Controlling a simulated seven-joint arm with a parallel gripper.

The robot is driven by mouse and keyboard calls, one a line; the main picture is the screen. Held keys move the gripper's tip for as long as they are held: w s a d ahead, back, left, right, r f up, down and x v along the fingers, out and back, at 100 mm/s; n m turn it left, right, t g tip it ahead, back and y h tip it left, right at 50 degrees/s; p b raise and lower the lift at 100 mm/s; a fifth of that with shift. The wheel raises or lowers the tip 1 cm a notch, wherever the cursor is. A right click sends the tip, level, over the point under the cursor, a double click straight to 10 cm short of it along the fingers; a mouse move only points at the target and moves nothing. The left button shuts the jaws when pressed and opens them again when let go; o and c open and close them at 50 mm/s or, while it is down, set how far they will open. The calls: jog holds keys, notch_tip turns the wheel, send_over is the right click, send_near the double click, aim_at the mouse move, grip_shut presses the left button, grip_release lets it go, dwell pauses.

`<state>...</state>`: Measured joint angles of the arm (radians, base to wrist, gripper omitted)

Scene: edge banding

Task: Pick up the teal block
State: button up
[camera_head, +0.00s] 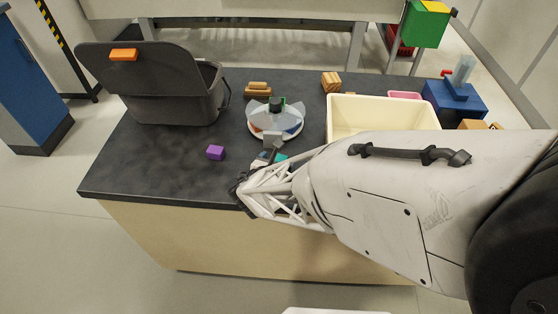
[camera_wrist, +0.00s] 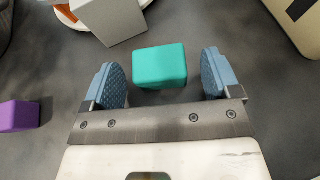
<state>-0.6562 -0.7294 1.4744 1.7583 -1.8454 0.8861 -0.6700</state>
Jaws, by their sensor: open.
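The teal block (camera_wrist: 160,66) lies on the dark tabletop in the wrist view, centred ahead of my gripper (camera_wrist: 160,78). My gripper is open, with one blue-grey finger pad to the left of the block and one to the right. There are visible gaps between the block and both pads, so nothing is held. In the head view only a small part of the teal block (camera_head: 281,158) shows beside my white wrist; the rest is hidden. My gripper's fingers are mostly hidden there too.
A grey block (camera_wrist: 108,18) stands just beyond the teal block to the left. A purple block (camera_head: 215,153) lies to the left. Behind are a round divided tray (camera_head: 262,135), a cream bin (camera_head: 345,122) and a dark grey tote (camera_head: 150,95). The table's front left is clear.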

jog(key=c, duration=1)
jog(key=shift+r, duration=0.15)
jog(key=shift+r, duration=1.7)
jog(key=s+d, duration=0.2)
jog(key=s, duration=0.3)
jog(key=s+d+r, duration=0.1)
jog(key=s+d, duration=0.1)
jog(key=s, duration=0.2)
jog(key=s+d, duration=0.2)
jog(key=s, duration=0.3)
jog(key=shift+s+d+r, duration=0.15)
jog(key=shift+s+d, duration=0.05)
jog(key=shift+s, duration=0.15)
